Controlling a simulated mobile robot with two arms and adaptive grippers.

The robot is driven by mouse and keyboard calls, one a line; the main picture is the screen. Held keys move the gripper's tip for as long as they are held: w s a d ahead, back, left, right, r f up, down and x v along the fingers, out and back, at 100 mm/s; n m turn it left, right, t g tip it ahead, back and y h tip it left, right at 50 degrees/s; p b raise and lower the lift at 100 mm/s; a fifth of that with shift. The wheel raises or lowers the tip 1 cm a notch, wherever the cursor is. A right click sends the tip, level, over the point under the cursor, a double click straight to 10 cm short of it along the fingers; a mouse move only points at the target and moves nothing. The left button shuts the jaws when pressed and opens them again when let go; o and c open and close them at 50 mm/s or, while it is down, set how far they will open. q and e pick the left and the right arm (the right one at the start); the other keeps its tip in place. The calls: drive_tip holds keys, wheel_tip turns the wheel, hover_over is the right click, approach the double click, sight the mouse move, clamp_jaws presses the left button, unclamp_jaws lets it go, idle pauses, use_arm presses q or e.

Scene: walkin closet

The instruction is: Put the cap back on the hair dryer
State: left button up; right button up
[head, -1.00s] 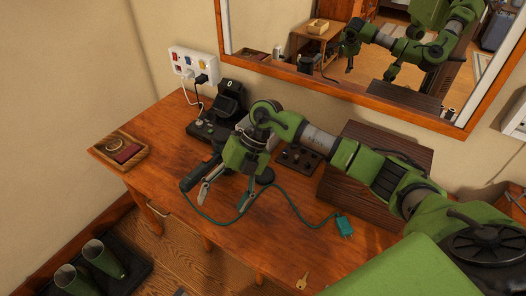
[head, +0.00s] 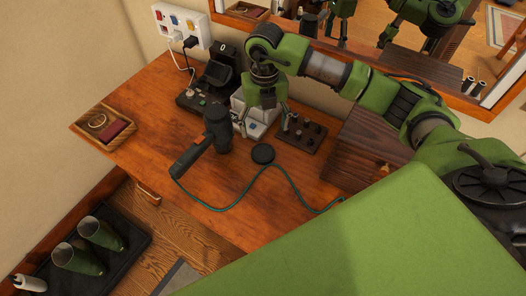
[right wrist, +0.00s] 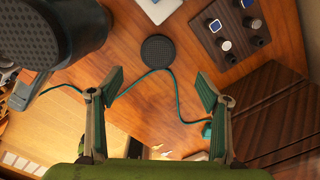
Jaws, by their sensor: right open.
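The hair dryer (head: 216,122) lies on the wooden desk with its dark handle (head: 190,160) toward the front left. A teal cord runs from the handle. In the right wrist view the dryer (right wrist: 50,30) looms large at the upper left. The cap (head: 263,153), a round dark disc, lies flat on the desk to the right of the dryer, apart from it. In the right wrist view the cap (right wrist: 158,50) shows a mesh-like face. My right gripper (head: 264,125) is open and empty, raised above the desk near the cap; its fingers (right wrist: 158,85) are spread wide. My left gripper is not in view.
A black docking stand (head: 215,80) and a white box-like item (head: 252,122) stand behind the dryer. A board with knobs (head: 303,133) and a dark wooden box (head: 362,150) are at the right. A wooden tray (head: 103,126) sits at the left.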

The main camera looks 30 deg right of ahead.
hover_over(263, 152)
drive_tip(key=f, duration=0.4)
drive_tip(key=shift+d+f+p, duration=0.2)
drive_tip(key=shift+f+p, duration=0.1)
drive_tip(key=shift+f, duration=0.5)
drive_tip(key=f+p, duration=0.1)
drive_tip(key=f, duration=0.3)
drive_tip(key=shift+a+p, duration=0.2)
drive_tip(key=shift+p, duration=0.2)
drive_tip(key=shift+f, duration=0.6)
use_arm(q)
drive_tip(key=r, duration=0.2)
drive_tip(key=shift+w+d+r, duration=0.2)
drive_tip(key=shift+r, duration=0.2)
use_arm(e)
drive_tip(key=shift+c, duration=0.3)
drive_tip(key=c, duration=0.9)
